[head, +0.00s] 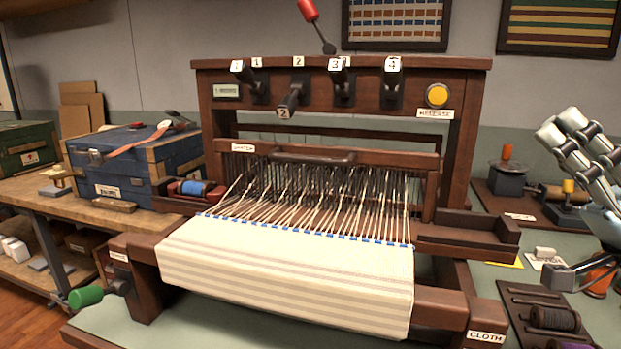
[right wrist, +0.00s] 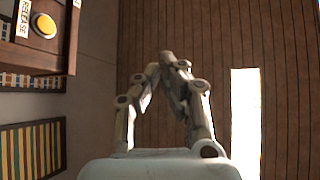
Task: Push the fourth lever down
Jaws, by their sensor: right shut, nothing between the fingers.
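Four levers stand in a row on the top beam of the wooden loom (head: 466,70). The fourth lever (head: 391,90), marked 4, is at the right end; its dark arm is raised. The first lever (head: 248,77) and third lever (head: 341,78) are also raised, while the second lever (head: 292,98) is tilted down. My right gripper (head: 562,130) is at the right edge of the head view, to the right of the loom and apart from the levers. In the right wrist view its fingertips (right wrist: 168,64) meet, empty. My left gripper is out of view.
A yellow release button (head: 437,95) sits right of the fourth lever; it also shows in the right wrist view (right wrist: 43,25). A red-handled lever (head: 309,11) rises above the beam. Striped cloth (head: 300,275) hangs in front. A blue chest (head: 135,160) stands at left.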

